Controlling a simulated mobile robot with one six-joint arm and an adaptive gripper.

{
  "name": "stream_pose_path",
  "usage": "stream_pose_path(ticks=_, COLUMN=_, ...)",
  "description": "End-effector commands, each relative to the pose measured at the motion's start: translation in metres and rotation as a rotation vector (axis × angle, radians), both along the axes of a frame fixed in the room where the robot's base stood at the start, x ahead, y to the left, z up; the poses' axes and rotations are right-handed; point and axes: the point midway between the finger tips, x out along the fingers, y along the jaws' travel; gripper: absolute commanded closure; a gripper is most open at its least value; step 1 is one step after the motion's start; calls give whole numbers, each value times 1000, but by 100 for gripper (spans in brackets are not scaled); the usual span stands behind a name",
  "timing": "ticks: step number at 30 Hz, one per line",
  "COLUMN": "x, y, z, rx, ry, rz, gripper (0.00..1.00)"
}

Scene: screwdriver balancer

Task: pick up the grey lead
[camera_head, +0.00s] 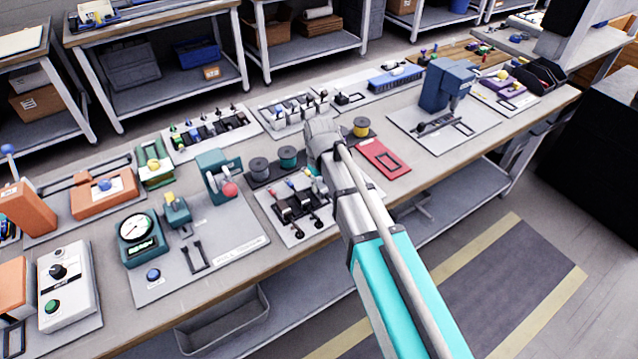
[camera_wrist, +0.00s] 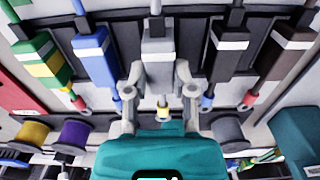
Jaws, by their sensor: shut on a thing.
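The grey lead (camera_wrist: 158,48), with a white band, hangs in the middle of a row of leads in the wrist view. My gripper (camera_wrist: 158,76) is shut on it, with one finger on each side of its body. The lead's upper end is still at the dark rack (camera_wrist: 195,20), and its lower tip points down between the fingers. In the head view my arm hides the grey lead and most of the gripper.
A blue lead (camera_wrist: 92,50) and a green-yellow lead (camera_wrist: 42,58) hang to the left. A black lead (camera_wrist: 228,52) and a brown lead (camera_wrist: 283,50) hang to the right. Spools, including a yellow one (camera_wrist: 31,133), stand nearby. A red plate (camera_head: 384,158) lies right of my arm.

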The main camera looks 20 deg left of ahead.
Motion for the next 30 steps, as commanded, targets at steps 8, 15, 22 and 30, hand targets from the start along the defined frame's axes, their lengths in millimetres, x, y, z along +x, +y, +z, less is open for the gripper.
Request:
stream_pose_path(ticks=8, x=-8, y=-6, z=32, rx=0, ry=0, rz=-1, gripper=100)
stream_pose_path(ticks=15, x=-26, y=-22, z=61, rx=0, ry=0, rz=-1, gripper=100)
stream_pose_path(ticks=22, x=-47, y=-40, z=87, rx=0, ry=0, rz=-1, gripper=100)
stream_pose_path(ticks=30, x=-86, y=-74, z=107, rx=0, ry=0, rz=-2, gripper=100)
